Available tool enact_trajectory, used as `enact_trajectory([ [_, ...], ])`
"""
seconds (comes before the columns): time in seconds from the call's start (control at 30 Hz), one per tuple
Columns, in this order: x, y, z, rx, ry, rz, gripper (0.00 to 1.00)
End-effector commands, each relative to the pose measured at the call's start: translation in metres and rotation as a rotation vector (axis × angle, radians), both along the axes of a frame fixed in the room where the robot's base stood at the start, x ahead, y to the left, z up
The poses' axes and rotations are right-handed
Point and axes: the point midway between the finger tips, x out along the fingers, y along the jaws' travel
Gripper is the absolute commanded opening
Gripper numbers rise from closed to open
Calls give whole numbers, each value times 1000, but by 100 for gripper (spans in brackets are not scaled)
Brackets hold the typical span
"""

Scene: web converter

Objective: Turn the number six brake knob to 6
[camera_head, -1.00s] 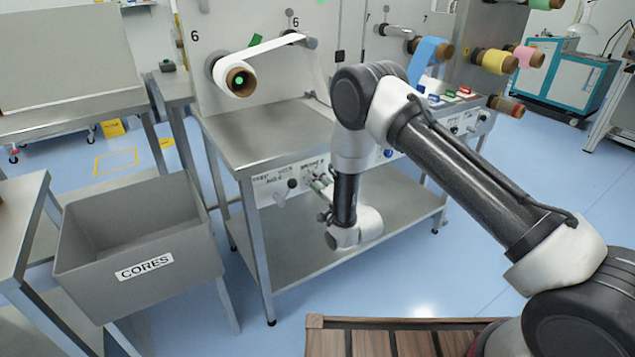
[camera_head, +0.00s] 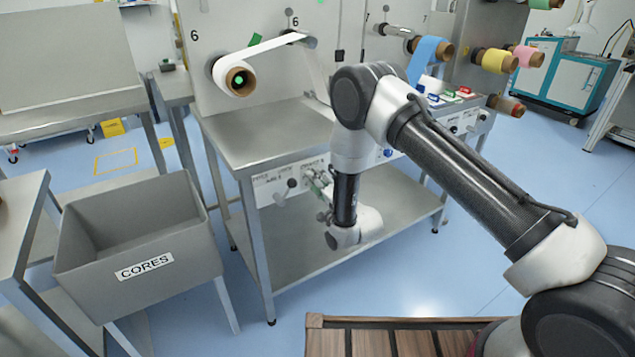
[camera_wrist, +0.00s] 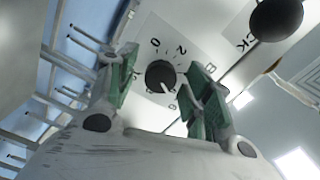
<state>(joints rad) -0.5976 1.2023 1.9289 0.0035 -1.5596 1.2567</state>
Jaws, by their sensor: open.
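In the wrist view a round black knob (camera_wrist: 160,76) sits on a pale panel with a printed dial. A 0 and a 2 show above it, and a short white mark shows at its lower right edge. Part of the dial is hidden by a finger. My gripper (camera_wrist: 163,70) is open, its green-padded fingers on either side of the knob; I cannot tell whether they touch it. In the head view my gripper (camera_head: 320,185) is at the front panel (camera_head: 268,186) of the station marked 6, and hides much of the controls there.
A second black knob (camera_wrist: 277,18) is at the upper right in the wrist view. In the head view a grey CORES bin (camera_head: 190,245) stands left of the steel table (camera_head: 250,145). A white roll (camera_head: 235,76) hangs above the table. A lower shelf (camera_head: 290,255) lies under the panel.

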Motion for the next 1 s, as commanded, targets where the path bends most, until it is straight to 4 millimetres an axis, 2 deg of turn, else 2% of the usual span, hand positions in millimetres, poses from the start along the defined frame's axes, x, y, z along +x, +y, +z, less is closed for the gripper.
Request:
enact_trajectory([
  [0.17, -16, -11, -1, -2, 3, 0, 51],
  [0.4, -61, -41, -1, -2, 3, 0, 51],
  [0.6, -89, -60, -1, -2, 3, 0, 51],
  [0.77, -98, -66, -1, -1, 2, 0, 51],
  [1.0, -99, -67, 0, -1, 1, 0, 51],
])
